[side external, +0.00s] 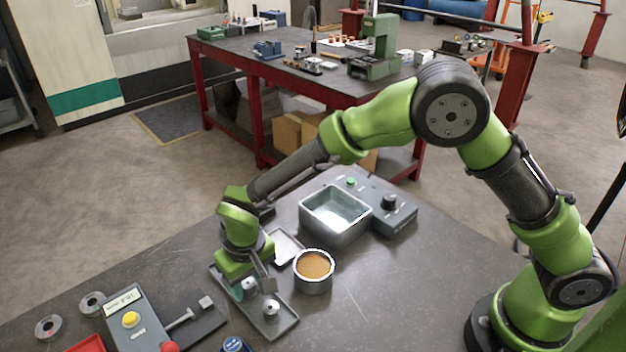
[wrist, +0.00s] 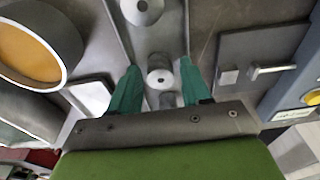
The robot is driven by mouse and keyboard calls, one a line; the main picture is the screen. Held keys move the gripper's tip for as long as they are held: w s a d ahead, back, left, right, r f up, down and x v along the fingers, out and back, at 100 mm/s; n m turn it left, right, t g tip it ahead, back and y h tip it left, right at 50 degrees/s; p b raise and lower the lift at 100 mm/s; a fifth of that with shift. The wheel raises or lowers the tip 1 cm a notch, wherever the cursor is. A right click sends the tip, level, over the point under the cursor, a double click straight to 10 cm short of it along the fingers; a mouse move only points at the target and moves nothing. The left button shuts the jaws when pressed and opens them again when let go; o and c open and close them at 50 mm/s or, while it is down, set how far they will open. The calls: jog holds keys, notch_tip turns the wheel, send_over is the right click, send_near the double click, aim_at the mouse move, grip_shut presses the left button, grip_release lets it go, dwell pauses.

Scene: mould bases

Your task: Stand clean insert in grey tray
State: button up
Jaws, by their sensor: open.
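The grey tray (side external: 284,325) is long and narrow and lies on the bench below my gripper (side external: 255,287); its floor also shows in the wrist view (wrist: 172,35). A silvery round insert (wrist: 160,75) with a centre hole stands in it, between my teal fingertips (wrist: 159,66). My gripper is open, with a finger on each side of this insert and visible gaps. A second round insert (wrist: 142,10) stands further along the tray, also seen in the side view (side external: 271,307). Another metal piece (wrist: 167,99) is partly hidden by my gripper. I cannot tell which insert is clean.
A round pot (side external: 313,285) of brown material stands right of the tray. Behind it are a pale flat plate (side external: 287,246) and a bath unit (side external: 338,232).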

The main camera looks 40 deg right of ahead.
notch_tip(320, 180, up, 17)
jog(key=s, duration=0.2)
jog(key=shift+f, duration=0.15)
jog(key=s+d+r+m+t+y, duration=0.1)
jog(key=s+d+r+m+t, duration=0.1)
jog(key=s+d, duration=0.5)
jog(key=s+d+r+m+t+y, duration=0.1)
jog(key=s+d, duration=0.7)
jog(key=d, duration=0.8)
notch_tip(320, 180, up, 3)
jog(key=m+t, duration=0.1)
jog(key=t, duration=0.1)
jog(key=shift+d+r+t, duration=0.2)
jog(key=shift+d+t, duration=0.15)
jog(key=shift+t, duration=0.05)
jog(key=shift+s, duration=0.1)
